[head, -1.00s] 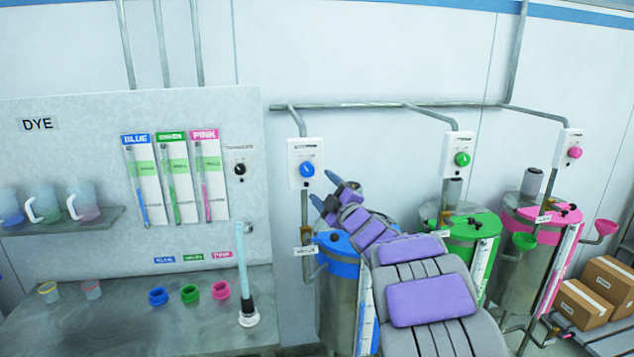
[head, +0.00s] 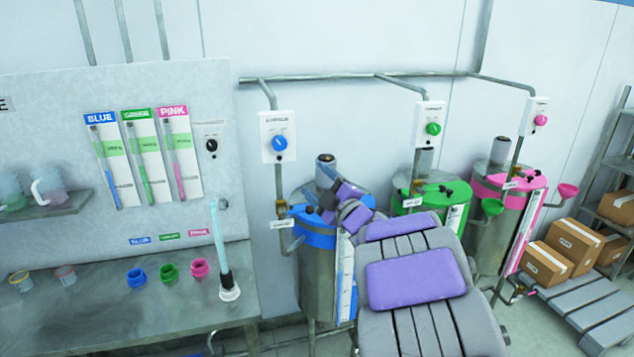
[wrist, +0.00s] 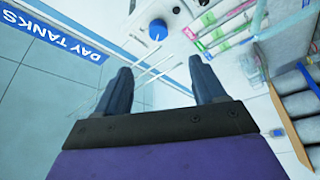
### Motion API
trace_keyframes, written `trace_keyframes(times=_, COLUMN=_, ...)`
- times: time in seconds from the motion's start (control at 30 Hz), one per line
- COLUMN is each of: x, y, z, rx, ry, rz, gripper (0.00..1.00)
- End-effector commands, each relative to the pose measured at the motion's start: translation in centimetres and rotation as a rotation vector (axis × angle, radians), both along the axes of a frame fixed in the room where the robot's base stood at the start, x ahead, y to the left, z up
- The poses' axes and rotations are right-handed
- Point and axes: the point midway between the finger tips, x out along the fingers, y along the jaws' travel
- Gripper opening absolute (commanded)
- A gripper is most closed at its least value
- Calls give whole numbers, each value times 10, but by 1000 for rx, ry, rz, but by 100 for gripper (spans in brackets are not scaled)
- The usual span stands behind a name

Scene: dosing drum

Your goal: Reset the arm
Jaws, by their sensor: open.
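My arm, grey with purple pads, rises from the bottom of the head view. My gripper shows at its far end in front of the blue-topped drum (head: 318,238), small and partly hidden by my arm. In the wrist view my gripper (wrist: 158,82) has its two dark fingers wide apart with nothing between them. Beyond the fingers are the pale wall, thin pipes and a blue knob (wrist: 158,29), which also shows on a white wall box in the head view (head: 280,143).
A green-topped drum (head: 432,198) and a pink-topped drum (head: 508,188) stand to the right. Cardboard boxes (head: 548,262) sit on a pallet (head: 590,308). At left is a dye bench (head: 90,308) with blue, green and pink cups. Wall pipes run above.

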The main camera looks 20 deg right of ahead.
Motion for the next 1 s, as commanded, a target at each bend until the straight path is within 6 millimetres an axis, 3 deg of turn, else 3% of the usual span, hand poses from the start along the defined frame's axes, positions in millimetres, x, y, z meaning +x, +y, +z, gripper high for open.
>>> trace_keyframes(times=0.27, x=-2, y=-12, z=-2, rx=21, ry=73, rz=-86, gripper=70)
trace_keyframes(times=0.47, x=-26, y=-45, z=-20, rx=110, ry=289, rz=-316, gripper=70)
trace_keyframes(times=0.6, x=-59, y=-63, z=-44, rx=202, ry=465, rz=-474, gripper=70)
trace_keyframes(times=0.77, x=-111, y=-70, z=-76, rx=320, ry=678, rz=-632, gripper=70)
trace_keyframes(times=1.0, x=-216, y=-50, z=-132, rx=489, ry=1038, rz=-820, gripper=70)
